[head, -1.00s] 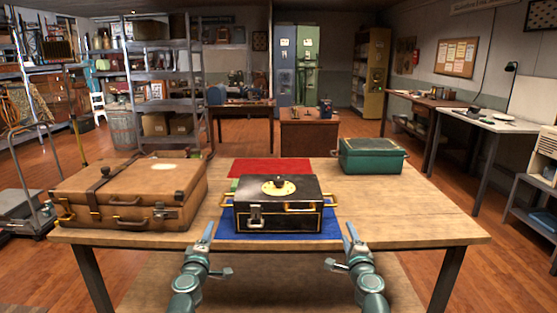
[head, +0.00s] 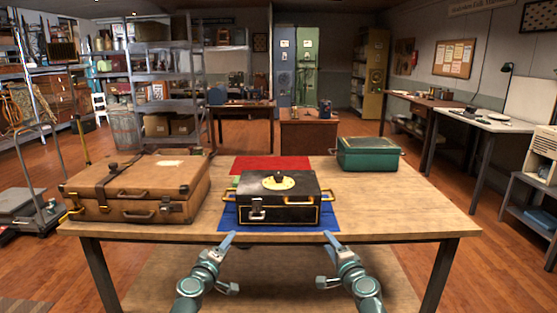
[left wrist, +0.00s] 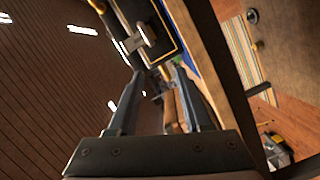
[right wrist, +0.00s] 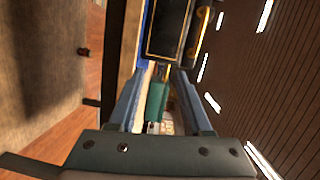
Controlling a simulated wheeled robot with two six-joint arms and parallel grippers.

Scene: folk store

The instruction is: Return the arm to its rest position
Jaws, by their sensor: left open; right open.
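My left gripper (head: 225,245) is open and empty, in front of the table's front edge in the head view. Its parted fingers show in the left wrist view (left wrist: 155,90). My right gripper (head: 332,241) is open and empty, also at the table's front edge. Its parted fingers show in the right wrist view (right wrist: 155,95). Between and beyond them a black box (head: 278,200) with gold trim and a round dial on its lid stands shut on a blue mat (head: 232,220). Neither gripper touches the box.
A brown suitcase (head: 135,190) lies on the wooden table (head: 400,215) at left. A green box (head: 368,154) stands at the back right. A red mat (head: 262,165) lies behind the black box. The table's right front is bare.

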